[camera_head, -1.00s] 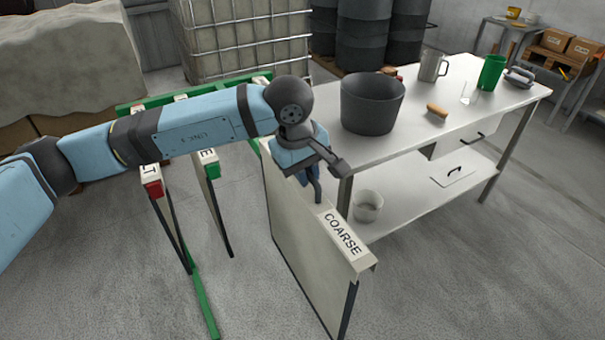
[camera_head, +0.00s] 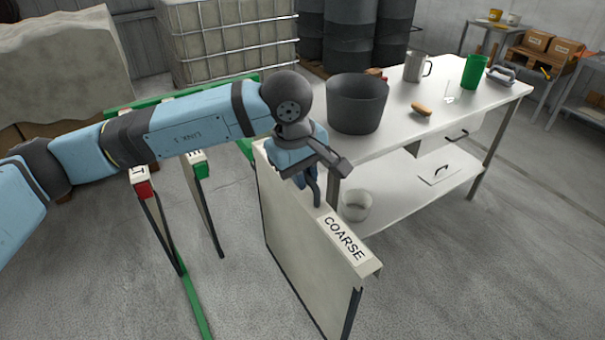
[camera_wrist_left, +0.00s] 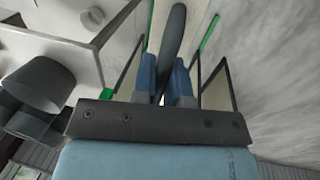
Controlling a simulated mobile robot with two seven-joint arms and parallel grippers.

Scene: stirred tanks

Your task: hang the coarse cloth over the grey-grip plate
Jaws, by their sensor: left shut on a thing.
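The coarse cloth (camera_head: 305,245) is a pale, flat hanging sheet with dark side edges and a top strip lettered COARSE. My left gripper (camera_head: 312,188) is shut at its top edge, behind the lettering, and holds it upright. In the left wrist view, a dark grey rounded bar (camera_wrist_left: 172,40) runs out from between the fingers (camera_wrist_left: 165,82); I cannot tell whether it belongs to the cloth. Left of it hang a red-ended plate (camera_head: 144,189) and a green-ended plate (camera_head: 201,170), their lettering partly hidden by my arm. I cannot make out a separate grey-grip plate. My right gripper is not in view.
A green rack (camera_head: 194,305) carries the coloured-end plates. A white table (camera_head: 400,145) stands close right of the cloth, bearing a dark pot (camera_head: 357,105), steel mug (camera_head: 416,66), brush (camera_head: 421,109) and green cup (camera_head: 474,72). A clear bucket (camera_head: 356,206) sits on its lower shelf. Floor at front right is clear.

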